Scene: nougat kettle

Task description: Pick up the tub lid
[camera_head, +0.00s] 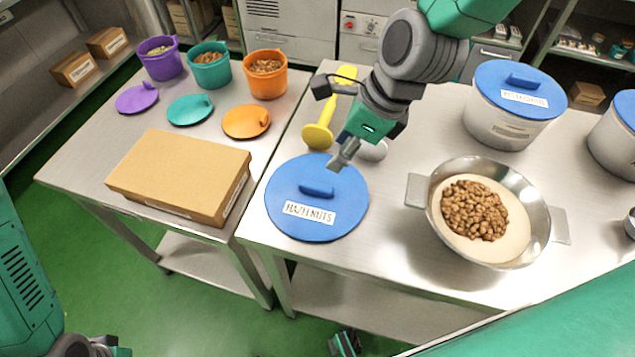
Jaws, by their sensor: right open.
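The tub lid (345,217) is a round blue disc with a raised handle and a HAZELNUTS label. It lies flat on the near left part of the right steel table. My right gripper (331,126) comes in from the top right and is open and empty. Its lower fingertip shows over the lid's far edge, in front of the handle's far side; I cannot tell the height gap.
A metal bowl of nuts (540,222) stands right of the lid. A yellow tool (318,136) is behind the gripper. Blue-lidded tubs (495,125) stand at the back right. A cardboard box (180,172), small buckets and their lids are on the left table (90,150).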

